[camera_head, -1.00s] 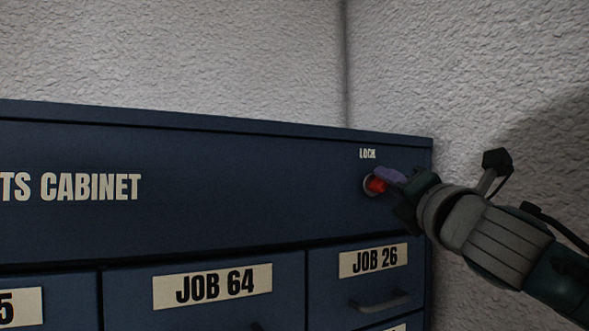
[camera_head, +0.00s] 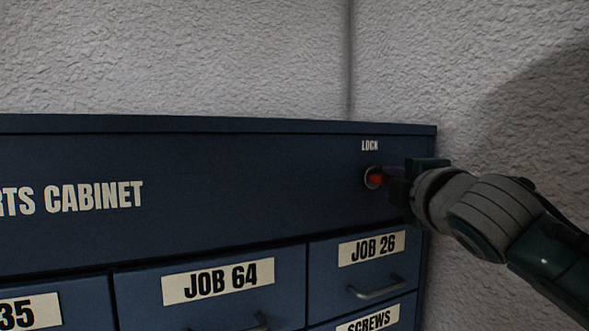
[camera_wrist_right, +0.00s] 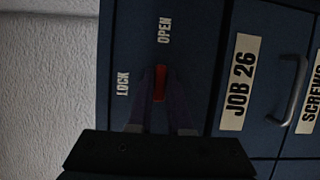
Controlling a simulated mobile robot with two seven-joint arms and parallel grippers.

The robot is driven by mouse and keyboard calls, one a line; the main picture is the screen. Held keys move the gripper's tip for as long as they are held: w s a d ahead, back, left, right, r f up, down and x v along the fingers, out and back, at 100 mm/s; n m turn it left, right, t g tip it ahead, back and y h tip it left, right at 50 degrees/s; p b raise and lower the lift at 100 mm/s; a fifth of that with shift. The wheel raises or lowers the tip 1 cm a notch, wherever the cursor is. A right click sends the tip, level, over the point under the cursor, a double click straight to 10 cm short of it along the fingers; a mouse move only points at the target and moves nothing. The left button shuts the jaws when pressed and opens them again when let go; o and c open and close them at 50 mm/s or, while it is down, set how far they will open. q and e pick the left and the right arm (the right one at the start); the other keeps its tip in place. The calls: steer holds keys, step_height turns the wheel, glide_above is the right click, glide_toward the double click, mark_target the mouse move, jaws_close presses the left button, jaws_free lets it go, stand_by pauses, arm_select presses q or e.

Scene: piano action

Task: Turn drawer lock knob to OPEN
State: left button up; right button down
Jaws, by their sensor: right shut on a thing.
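The red lock knob (camera_head: 374,178) sits in a round collar at the upper right of the blue cabinet's front, below the LOCK label (camera_head: 370,146). In the right wrist view the knob (camera_wrist_right: 160,83) is a red bar whose long side lines up with the OPEN label (camera_wrist_right: 165,30); the LOCK label (camera_wrist_right: 123,83) lies off its side. My right gripper (camera_head: 386,178) reaches in from the right and is shut on the knob. Its purple fingers (camera_wrist_right: 161,97) lie on both sides of the bar. The OPEN label is hidden behind the gripper in the head view. My left gripper is out of view.
The blue cabinet (camera_head: 250,165) has labelled drawers below, including JOB 64 (camera_head: 218,282) and JOB 26 (camera_head: 373,248), with bar handles. A rough white wall (camera_head: 490,90) stands close behind and to the right of the cabinet.

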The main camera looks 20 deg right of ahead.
steer(key=shift+a+f, duration=0.2)
steer(key=shift+a, duration=0.05)
stand_by(0.3)
steer(key=c, duration=1)
jaws_free()
steer(key=shift+c, duration=0.2)
steer(key=shift+o, duration=1)
steer(key=shift+s+a, duration=0.1)
steer(key=b+v, duration=0.4)
steer(key=v, duration=0.5)
steer(key=shift+s+r+b, duration=0.25)
steer(key=shift+s+b, duration=0.1)
steer(key=shift+b, duration=0.05)
steer(key=shift+s, duration=0.1)
